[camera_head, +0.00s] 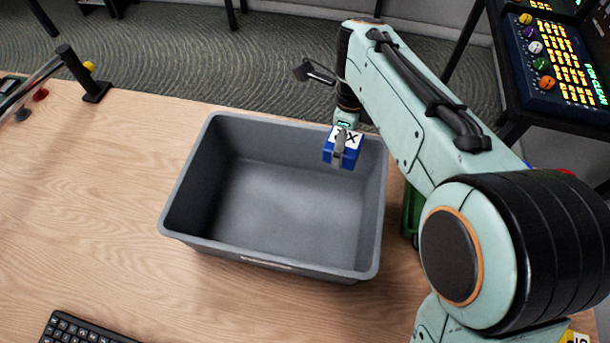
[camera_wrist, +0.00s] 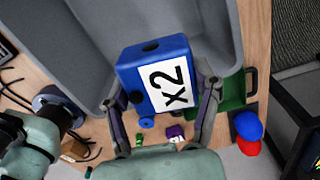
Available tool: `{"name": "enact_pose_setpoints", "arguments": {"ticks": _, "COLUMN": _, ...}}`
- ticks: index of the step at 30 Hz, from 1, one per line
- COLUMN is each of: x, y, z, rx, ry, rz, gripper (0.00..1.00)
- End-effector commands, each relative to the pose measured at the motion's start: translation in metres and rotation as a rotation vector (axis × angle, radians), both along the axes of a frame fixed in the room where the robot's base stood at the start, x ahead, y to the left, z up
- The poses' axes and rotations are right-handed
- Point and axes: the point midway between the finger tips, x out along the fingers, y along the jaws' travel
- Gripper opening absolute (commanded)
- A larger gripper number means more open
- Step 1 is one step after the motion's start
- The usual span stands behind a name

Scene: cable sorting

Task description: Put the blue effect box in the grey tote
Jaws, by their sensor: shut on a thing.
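The blue effect box (camera_head: 342,151) has a white label; in the wrist view (camera_wrist: 133,67) the label reads "X2". My gripper (camera_head: 341,140) is shut on it, with a finger on each side of the box in the wrist view (camera_wrist: 163,98). The grey tote (camera_head: 275,267) stands on the wooden table and looks empty in the head view. The box appears over the tote's far right corner in the head view; I cannot tell its exact height above the rim. The tote also shows behind the box in the wrist view (camera_wrist: 90,25).
A green bin (camera_head: 410,212) stands right of the tote, partly hidden by my arm. A keyboard (camera_head: 80,330) lies at the front left of the table. A black stand (camera_head: 85,75) is at the back left. A console with knobs (camera_head: 545,60) stands at right.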

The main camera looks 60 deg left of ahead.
Motion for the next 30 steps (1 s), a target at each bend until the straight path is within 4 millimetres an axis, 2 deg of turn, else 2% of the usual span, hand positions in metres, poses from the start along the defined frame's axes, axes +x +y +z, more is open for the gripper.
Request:
{"name": "enact_pose_setpoints", "arguments": {"ticks": 1, "x": -0.014, "y": 0.01, "z": -0.001, "rx": 0.0, "ry": 0.0, "rz": 0.032, "gripper": 0.22}}
{"name": "enact_pose_setpoints", "arguments": {"ticks": 3, "x": -0.028, "y": 0.02, "z": -0.001, "rx": 0.001, "ry": 0.001, "rz": 0.064, "gripper": 0.22}}
{"name": "enact_pose_setpoints", "arguments": {"ticks": 10, "x": -0.067, "y": 0.042, "z": -0.003, "rx": 0.001, "ry": 0.0, "rz": 0.145, "gripper": 0.22}}
{"name": "enact_pose_setpoints", "arguments": {"ticks": 21, "x": -0.063, "y": 0.039, "z": -0.084, "rx": -0.004, "ry": 0.001, "rz": 0.137, "gripper": 0.22}}
{"name": "enact_pose_setpoints", "arguments": {"ticks": 30, "x": -0.063, "y": 0.039, "z": -0.141, "rx": -0.004, "ry": 0.001, "rz": 0.135, "gripper": 0.22}}
